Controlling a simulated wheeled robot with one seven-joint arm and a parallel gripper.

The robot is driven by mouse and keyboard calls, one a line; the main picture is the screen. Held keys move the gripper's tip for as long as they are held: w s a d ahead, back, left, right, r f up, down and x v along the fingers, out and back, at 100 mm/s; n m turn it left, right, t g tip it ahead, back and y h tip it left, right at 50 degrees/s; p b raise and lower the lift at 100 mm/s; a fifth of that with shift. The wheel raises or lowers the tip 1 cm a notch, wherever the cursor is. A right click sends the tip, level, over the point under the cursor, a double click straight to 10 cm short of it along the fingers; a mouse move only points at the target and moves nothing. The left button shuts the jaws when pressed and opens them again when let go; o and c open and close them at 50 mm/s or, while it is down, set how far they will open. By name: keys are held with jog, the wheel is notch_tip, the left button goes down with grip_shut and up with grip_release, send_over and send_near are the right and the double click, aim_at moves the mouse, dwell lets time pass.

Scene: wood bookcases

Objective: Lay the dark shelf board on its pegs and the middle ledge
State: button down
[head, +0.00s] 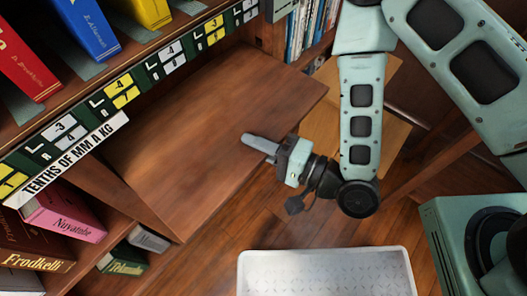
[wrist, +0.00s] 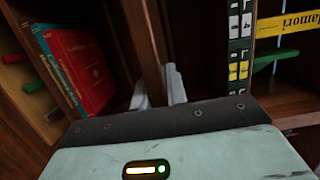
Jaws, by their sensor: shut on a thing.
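The dark shelf board (head: 215,125) is a broad brown panel in the head view. It reaches under the labelled upper shelf into the bookcase, and its front part sticks out over the floor. My gripper (head: 260,143) is shut on the board's front edge, with one finger on its top face. In the wrist view my gripper (wrist: 158,90) has a finger on each side of the board (wrist: 146,45), which shows nearly edge-on. The pegs and the middle ledge are hidden, so I cannot tell whether the board touches them.
The upper shelf's label strip (head: 75,155) runs close above the board, with red, blue and yellow books on that shelf. Lower left, a pink book (head: 65,213) stands near the board. A pale tray (head: 325,252) is in front. Red books (wrist: 78,65) show in the wrist view.

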aim_at(225, 122)
jog(key=shift+w+b+x, duration=0.25)
jog(key=shift+b+x, duration=0.95)
jog(key=shift+b, duration=0.15)
jog(key=shift+w+a+r, duration=0.1)
jog(key=shift+w+r, duration=0.1)
jog(key=shift+x, duration=1.05)
jog(key=shift+w+f+b, duration=0.15)
jog(key=shift+w+b, duration=0.2)
jog(key=shift+b, duration=0.15)
jog(key=shift+w+a+b, duration=0.15)
jog(key=shift+a+b, duration=0.05)
jog(key=shift+b, duration=0.4)
jog(key=b, duration=0.3)
jog(key=shift+w+a, duration=0.35)
jog(key=shift+a, duration=0.05)
jog(key=a+b, duration=0.1)
jog(key=b, duration=0.5)
jog(key=shift+w, duration=0.35)
